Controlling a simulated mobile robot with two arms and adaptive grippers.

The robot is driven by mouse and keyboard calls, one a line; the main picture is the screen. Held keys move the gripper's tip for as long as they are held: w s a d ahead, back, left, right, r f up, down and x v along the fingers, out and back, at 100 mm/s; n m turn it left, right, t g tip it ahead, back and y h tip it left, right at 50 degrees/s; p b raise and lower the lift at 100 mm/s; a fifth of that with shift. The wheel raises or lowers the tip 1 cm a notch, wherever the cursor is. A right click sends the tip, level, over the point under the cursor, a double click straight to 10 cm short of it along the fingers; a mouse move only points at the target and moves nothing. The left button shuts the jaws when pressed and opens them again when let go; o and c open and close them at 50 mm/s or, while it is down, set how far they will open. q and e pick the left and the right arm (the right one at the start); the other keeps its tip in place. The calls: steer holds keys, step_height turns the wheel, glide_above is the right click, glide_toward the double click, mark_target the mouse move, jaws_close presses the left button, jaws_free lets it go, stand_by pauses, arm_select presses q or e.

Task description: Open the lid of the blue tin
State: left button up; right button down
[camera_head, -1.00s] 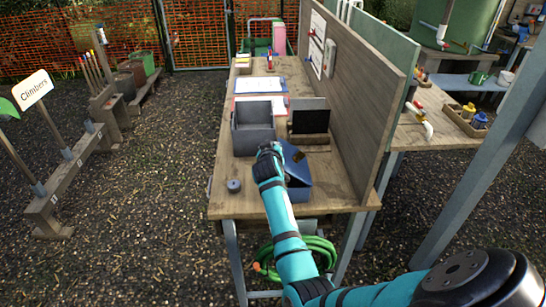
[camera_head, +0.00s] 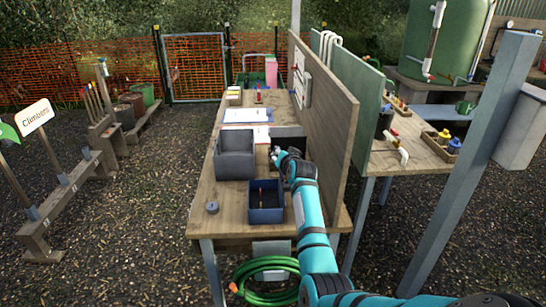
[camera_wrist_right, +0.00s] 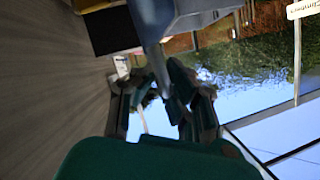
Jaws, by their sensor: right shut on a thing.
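The blue tin (camera_head: 266,203) stands on the near part of the wooden bench, with its top open. A thin reddish stick and a dark inside show in it. My right arm passes along the tin's right side, and my right gripper (camera_head: 280,157) is behind and above the tin. In the right wrist view the fingers (camera_wrist_right: 157,92) are close together around a narrow blue-grey piece (camera_wrist_right: 154,58). It appears to be the tin's lid, but most of it is hidden in the head view. My left gripper is not in view.
A grey bin (camera_head: 235,155) stands just behind the tin on the left. A small round grey cap (camera_head: 211,207) lies at the bench's left. A wooden partition (camera_head: 325,110) bounds the right side. A coiled green hose (camera_head: 265,279) lies below the front edge.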

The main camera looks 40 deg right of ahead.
steer(key=shift+s+d, duration=0.35)
steer(key=shift+d, duration=0.3)
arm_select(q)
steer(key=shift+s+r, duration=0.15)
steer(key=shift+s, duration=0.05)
arm_select(e)
steer(key=shift+s+d, duration=0.1)
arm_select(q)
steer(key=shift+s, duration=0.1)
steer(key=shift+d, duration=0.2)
arm_select(e)
steer(key=c, duration=1.4)
jaws_free()
steer(key=shift+c, duration=0.2)
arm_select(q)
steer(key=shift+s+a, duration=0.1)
arm_select(e)
steer(key=v, duration=1.2)
steer(key=shift+f, duration=0.1)
